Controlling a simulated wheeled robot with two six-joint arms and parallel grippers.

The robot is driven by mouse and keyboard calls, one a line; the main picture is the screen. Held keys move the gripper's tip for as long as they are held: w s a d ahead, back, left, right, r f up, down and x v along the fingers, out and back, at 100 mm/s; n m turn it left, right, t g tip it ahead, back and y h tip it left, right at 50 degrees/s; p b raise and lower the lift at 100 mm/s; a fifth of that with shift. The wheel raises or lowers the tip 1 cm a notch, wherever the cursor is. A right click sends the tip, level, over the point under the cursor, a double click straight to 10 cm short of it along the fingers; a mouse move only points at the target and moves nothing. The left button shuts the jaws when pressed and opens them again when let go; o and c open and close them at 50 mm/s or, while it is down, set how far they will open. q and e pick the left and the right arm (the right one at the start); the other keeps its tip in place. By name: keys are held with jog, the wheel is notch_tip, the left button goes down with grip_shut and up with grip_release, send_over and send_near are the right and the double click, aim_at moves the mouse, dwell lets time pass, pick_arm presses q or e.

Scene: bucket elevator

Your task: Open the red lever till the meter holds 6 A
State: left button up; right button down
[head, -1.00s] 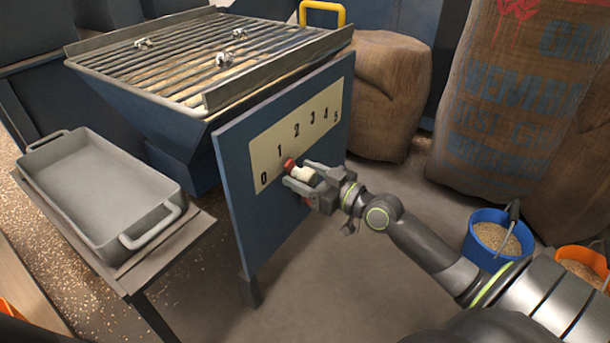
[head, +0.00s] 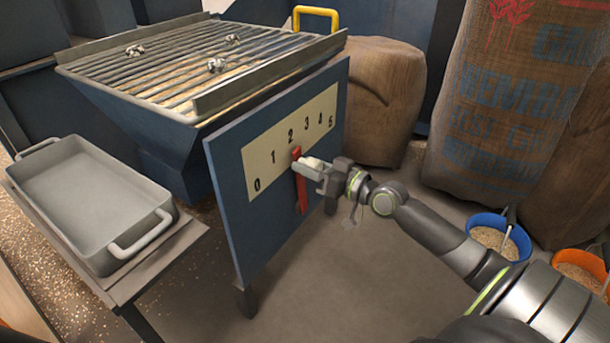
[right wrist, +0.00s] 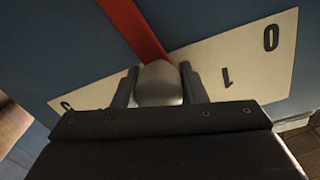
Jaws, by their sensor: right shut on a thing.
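The red lever (head: 301,190) stands nearly upright on the blue panel (head: 240,225), its top end near the 2 on the pale scale (head: 290,140) numbered 0 to 5. My right gripper (head: 308,168) is shut on the lever's pale knob, which shows between the fingers in the right wrist view (right wrist: 160,84). There the red lever (right wrist: 135,28) runs up from the knob across the scale. No ammeter shows in these frames. My left gripper is not in view.
A hopper with a grate (head: 190,65) and several small metal pieces stands behind the panel. A grey tray (head: 85,195) is on a stand at left. Sacks (head: 385,95), a blue bucket (head: 495,240) and an orange bucket (head: 585,268) are at right.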

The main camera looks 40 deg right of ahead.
jog(key=shift+d, duration=0.15)
jog(key=c, duration=0.9)
grip_release()
jog(key=shift+s+d, duration=0.15)
jog(key=shift+s, duration=0.3)
jog(key=p+v, duration=0.1)
jog(key=v, duration=1.5)
jog(key=shift+s, duration=0.15)
